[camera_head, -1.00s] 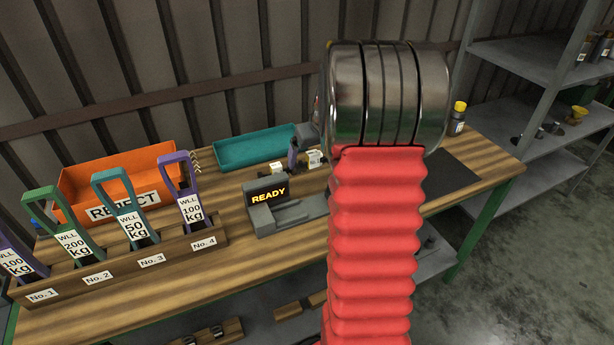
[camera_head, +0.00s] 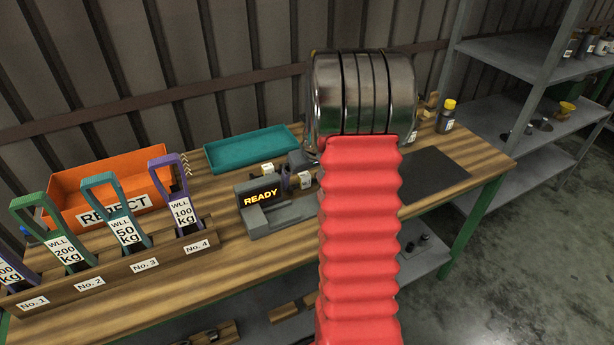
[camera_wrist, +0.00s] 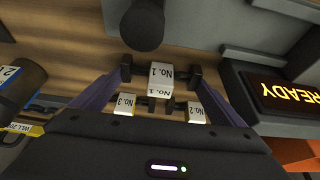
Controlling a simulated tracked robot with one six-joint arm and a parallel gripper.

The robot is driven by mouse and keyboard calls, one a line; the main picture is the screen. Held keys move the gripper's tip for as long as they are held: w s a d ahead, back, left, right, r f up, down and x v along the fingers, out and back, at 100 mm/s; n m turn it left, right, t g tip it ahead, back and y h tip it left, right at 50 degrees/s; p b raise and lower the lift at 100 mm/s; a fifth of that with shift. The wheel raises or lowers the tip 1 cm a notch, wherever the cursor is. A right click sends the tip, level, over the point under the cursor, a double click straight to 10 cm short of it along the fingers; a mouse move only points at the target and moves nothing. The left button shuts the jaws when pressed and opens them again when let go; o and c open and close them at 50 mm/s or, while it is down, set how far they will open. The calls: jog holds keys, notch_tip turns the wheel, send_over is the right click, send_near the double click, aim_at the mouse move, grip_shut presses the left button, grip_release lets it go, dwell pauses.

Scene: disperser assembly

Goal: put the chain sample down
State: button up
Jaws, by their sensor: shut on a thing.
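My gripper (camera_wrist: 160,78) shows in the wrist view, with two purple fingers that converge on a small piece with a white No. 1 tag. It is shut on this piece, which I take as the chain sample (camera_wrist: 161,73); dark parts sit at both ends. White tags No. 3 (camera_wrist: 125,104) and No. 2 (camera_wrist: 196,112) show on either side beyond it. In the head view the gripper is low over the bench behind the READY device (camera_head: 262,196), partly hidden by it and by my red arm. I cannot tell whether the sample touches the bench.
A teal tray (camera_head: 252,148) lies behind the device. An orange REJECT bin (camera_head: 108,182) stands at the left, with a wooden rack (camera_head: 120,276) of coloured handles before it. A dark mat (camera_head: 435,175) and bottle (camera_head: 447,118) are at the right.

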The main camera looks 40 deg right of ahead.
jog(key=shift+f, duration=0.1)
jog(key=o, duration=1)
jog(key=shift+f, duration=0.1)
jog(key=shift+r, duration=0.2)
jog(key=v, duration=1.1)
jog(key=shift+s+a+r, duration=0.1)
jog(key=shift+s+r, duration=0.15)
jog(key=shift+r, duration=0.1)
jog(key=shift+w, duration=0.1)
